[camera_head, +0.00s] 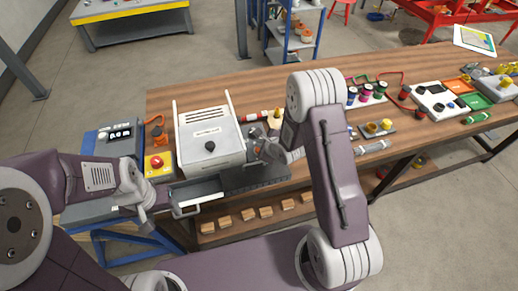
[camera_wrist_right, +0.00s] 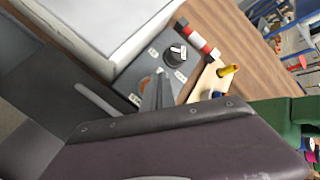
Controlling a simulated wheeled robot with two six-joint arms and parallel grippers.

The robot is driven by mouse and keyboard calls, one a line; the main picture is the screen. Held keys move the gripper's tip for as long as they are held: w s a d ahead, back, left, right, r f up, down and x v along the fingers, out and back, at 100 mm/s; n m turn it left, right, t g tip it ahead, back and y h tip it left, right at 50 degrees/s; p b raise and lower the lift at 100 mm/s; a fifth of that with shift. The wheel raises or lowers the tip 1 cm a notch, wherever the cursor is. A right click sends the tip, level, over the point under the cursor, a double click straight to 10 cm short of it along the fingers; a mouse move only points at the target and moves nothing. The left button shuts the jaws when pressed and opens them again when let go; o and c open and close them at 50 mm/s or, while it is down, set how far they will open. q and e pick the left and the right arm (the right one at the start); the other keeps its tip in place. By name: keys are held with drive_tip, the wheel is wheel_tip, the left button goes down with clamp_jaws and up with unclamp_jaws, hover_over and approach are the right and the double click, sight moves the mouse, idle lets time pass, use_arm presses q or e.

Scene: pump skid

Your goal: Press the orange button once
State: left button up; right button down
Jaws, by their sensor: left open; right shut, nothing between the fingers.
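The orange button (camera_wrist_right: 144,84) sits on a dark grey control panel (camera_wrist_right: 133,72) in the right wrist view, partly covered by my fingers. A black rotary knob (camera_wrist_right: 178,53) with small white labels is beside it on the panel. My right gripper (camera_wrist_right: 158,82) is shut and empty, its tips at or just over the button; I cannot tell if they touch it. In the head view my right gripper (camera_head: 262,147) is at the right side of the white machine (camera_head: 210,138), and the button is hidden there. My left gripper (camera_head: 148,212) is open near the table's front left.
A yellow box with a red button (camera_head: 157,163) stands left of the machine. A silver handle (camera_head: 197,203) sticks out at the front. A red and white rod (camera_wrist_right: 203,42) lies beside the panel. Jars and trays fill the table's right side.

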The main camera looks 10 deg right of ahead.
idle(0.3)
drive_tip(key=shift+f, duration=0.4)
drive_tip(key=shift+f+b, duration=0.55)
idle(0.5)
idle(0.3)
drive_tip(key=shift+r+p, duration=0.95)
wheel_tip(320, 180, up, 5)
drive_tip(key=p, duration=0.5)
drive_tip(key=shift+r, duration=0.1)
idle(0.3)
